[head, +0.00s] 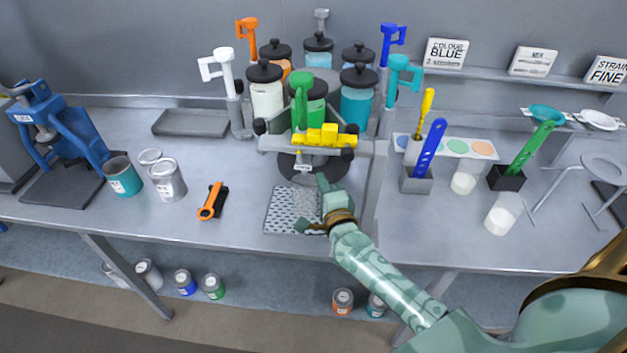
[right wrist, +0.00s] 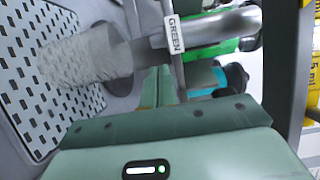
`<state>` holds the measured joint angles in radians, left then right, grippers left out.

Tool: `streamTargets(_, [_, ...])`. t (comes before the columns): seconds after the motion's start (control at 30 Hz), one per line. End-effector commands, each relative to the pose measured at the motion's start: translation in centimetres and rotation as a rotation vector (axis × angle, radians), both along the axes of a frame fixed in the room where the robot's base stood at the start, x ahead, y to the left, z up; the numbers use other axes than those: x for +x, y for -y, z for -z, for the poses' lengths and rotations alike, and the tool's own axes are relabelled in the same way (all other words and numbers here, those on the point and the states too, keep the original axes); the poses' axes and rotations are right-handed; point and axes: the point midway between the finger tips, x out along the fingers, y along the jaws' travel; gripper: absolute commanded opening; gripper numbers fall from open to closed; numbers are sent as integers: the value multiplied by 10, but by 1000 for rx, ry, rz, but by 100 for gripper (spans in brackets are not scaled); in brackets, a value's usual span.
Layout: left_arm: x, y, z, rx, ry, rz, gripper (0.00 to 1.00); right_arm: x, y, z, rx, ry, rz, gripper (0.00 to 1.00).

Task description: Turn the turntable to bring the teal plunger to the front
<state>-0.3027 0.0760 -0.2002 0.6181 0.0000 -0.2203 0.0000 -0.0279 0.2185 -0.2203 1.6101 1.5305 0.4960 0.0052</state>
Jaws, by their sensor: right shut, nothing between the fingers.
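The turntable carries lidded paint canisters with coloured plungers. The teal plunger (head: 402,72) stands at its right side, above the teal canister (head: 356,105). The green plunger (head: 301,92) is at the front, above the green canister (head: 315,105). White (head: 219,66), orange (head: 247,36), grey (head: 321,18) and blue (head: 391,40) plungers stand around the left and back. My right gripper (head: 319,184) is shut and empty, low in front of the turntable. In the right wrist view, its closed fingers (right wrist: 160,85) are close to a grey pipe and a "GREEN" label (right wrist: 174,33); contact is unclear. My left gripper is not in view.
A perforated tray (head: 282,213) lies in front, with a pale textured cylinder (right wrist: 85,57) over it. A yellow piece (head: 325,135) sits on the grey crossbar. An orange tool (head: 213,201) lies left; tool holders (head: 415,181) stand right. Bare table lies between tool and tray.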

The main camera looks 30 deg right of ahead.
Motion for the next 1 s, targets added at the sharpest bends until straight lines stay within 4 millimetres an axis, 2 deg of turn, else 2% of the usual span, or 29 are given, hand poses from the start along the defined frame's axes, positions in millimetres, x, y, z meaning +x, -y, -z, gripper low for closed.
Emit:
streamTargets(0.1, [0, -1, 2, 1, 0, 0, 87, 12, -8, 0, 0, 1, 2, 0])
streamTargets(0.27, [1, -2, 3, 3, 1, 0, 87, 19, -13, 0, -1, 0, 1, 0])
streamTargets(1.0, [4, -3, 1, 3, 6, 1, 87, 21, -17, 0, -1, 0, 45, 0])
